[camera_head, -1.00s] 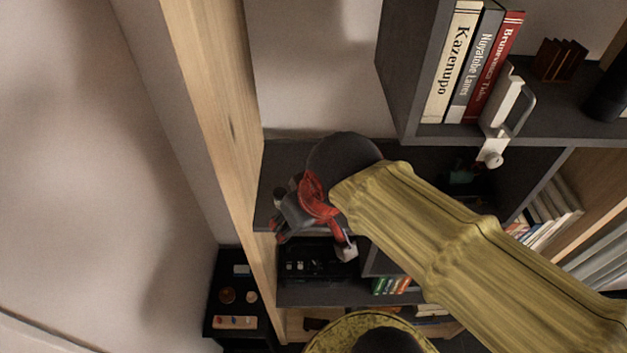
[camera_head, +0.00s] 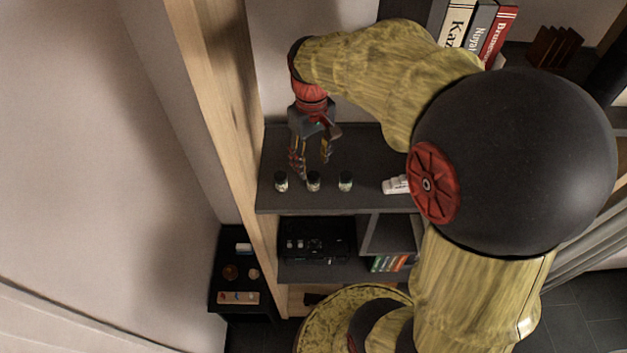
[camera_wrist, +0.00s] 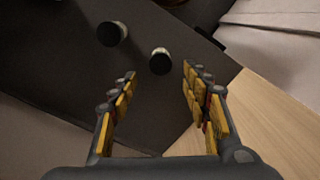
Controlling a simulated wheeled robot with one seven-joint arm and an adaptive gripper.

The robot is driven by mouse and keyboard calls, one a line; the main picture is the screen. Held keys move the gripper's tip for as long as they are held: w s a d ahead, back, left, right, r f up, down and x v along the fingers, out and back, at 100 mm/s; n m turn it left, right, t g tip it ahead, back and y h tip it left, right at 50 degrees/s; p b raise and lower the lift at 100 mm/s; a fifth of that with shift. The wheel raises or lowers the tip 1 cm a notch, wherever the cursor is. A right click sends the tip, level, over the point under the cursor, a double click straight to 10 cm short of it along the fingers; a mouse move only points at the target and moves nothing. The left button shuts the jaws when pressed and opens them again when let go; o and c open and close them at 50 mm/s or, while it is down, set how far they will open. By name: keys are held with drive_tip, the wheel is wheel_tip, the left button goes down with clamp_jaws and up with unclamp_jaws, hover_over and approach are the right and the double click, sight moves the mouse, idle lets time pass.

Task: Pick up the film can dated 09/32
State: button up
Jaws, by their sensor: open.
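Three small film cans with dark lids stand upright in a row on a dark shelf: a left can (camera_head: 281,181), a middle can (camera_head: 313,181) and a right can (camera_head: 346,180). Their dates are too small to read, so I cannot tell which is 09/32. My gripper (camera_head: 311,163) is open and empty, pointing down over the shelf near the left and middle cans. In the wrist view two cans show: one (camera_wrist: 160,61) lies beyond the gap between my fingertips (camera_wrist: 159,76), the other (camera_wrist: 110,33) farther to the upper left. Neither is between the fingers.
A wooden upright (camera_head: 215,110) borders the shelf (camera_head: 375,155) on the left. A white object (camera_head: 396,185) lies on the shelf right of the cans. A lower shelf holds a black device (camera_head: 312,240). Books (camera_head: 484,28) stand on an upper shelf.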

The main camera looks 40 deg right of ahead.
sight(313, 175)
drive_tip(key=f, duration=0.1)
drive_tip(key=f+p, duration=0.1)
drive_tip(key=f, duration=0.1)
drive_tip(key=s+f, duration=0.1)
drive_tip(key=f, duration=0.1)
drive_tip(key=shift+w+f, duration=0.15)
drive_tip(key=shift+f, duration=0.4)
drive_tip(key=shift+c, duration=1)
drive_tip(key=c, duration=0.8)
drive_tip(key=shift+c, duration=0.5)
